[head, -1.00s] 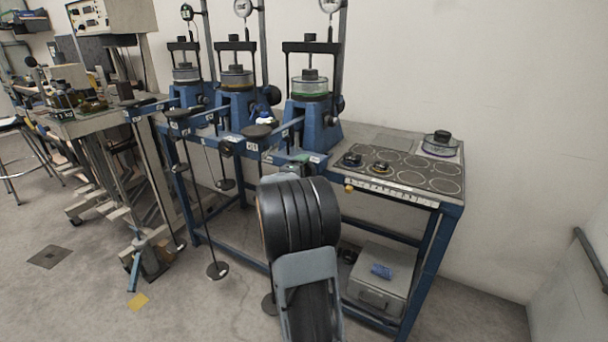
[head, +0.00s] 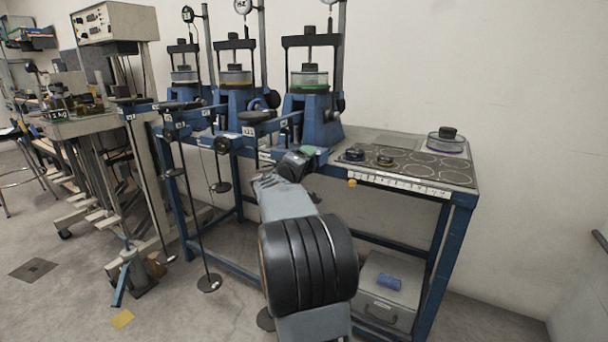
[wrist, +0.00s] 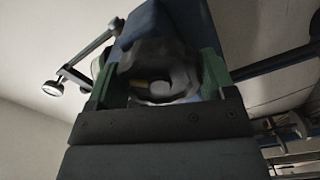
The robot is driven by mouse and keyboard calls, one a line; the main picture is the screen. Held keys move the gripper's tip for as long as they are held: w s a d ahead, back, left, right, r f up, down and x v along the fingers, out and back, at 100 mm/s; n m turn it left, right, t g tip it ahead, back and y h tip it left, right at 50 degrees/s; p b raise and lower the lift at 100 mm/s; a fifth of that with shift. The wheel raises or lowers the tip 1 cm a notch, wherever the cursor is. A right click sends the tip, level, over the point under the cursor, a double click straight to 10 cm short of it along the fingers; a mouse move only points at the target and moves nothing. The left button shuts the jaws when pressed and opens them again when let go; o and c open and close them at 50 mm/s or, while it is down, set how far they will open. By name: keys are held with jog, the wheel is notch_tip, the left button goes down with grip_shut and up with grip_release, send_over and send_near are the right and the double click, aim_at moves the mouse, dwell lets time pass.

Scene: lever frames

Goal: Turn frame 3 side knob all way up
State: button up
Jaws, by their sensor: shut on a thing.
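The nearest blue lever frame (head: 312,118), at the right end of the row, carries a cell with a green ring. A dark round knob (head: 338,104) shows on its right side, clear of my gripper. My gripper (head: 294,160) is at the front beam below this frame, and my arm hides what it holds in the head view. In the wrist view, the green fingers of my gripper (wrist: 158,78) are shut on a dark faceted knob (wrist: 150,88), one on each side, with blue metal behind. I cannot tell for sure which knob this is.
Two similar frames stand to the left, the middle one (head: 235,104) with a yellow ring. Hanger rods with discs (head: 209,283) hang below the beam. The bench top (head: 415,163) at the right holds small weights. A grey box (head: 385,292) sits below it.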

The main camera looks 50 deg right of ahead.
jog(key=o, duration=0.9)
jog(key=shift+s+d+r+p, duration=0.1)
jog(key=shift+d+r+p, duration=0.1)
jog(key=shift+p, duration=0.1)
jog(key=shift+o, duration=0.8)
jog(key=shift+d+f, duration=0.1)
jog(key=shift+d, duration=0.05)
jog(key=shift+o, duration=0.5)
jog(key=shift+a+f+b, duration=0.2)
jog(key=shift+a+b, duration=0.25)
jog(key=shift+a, duration=0.25)
jog(key=shift+b+v, duration=1.45)
jog(key=shift+v, duration=1.05)
jog(key=shift+r, duration=0.1)
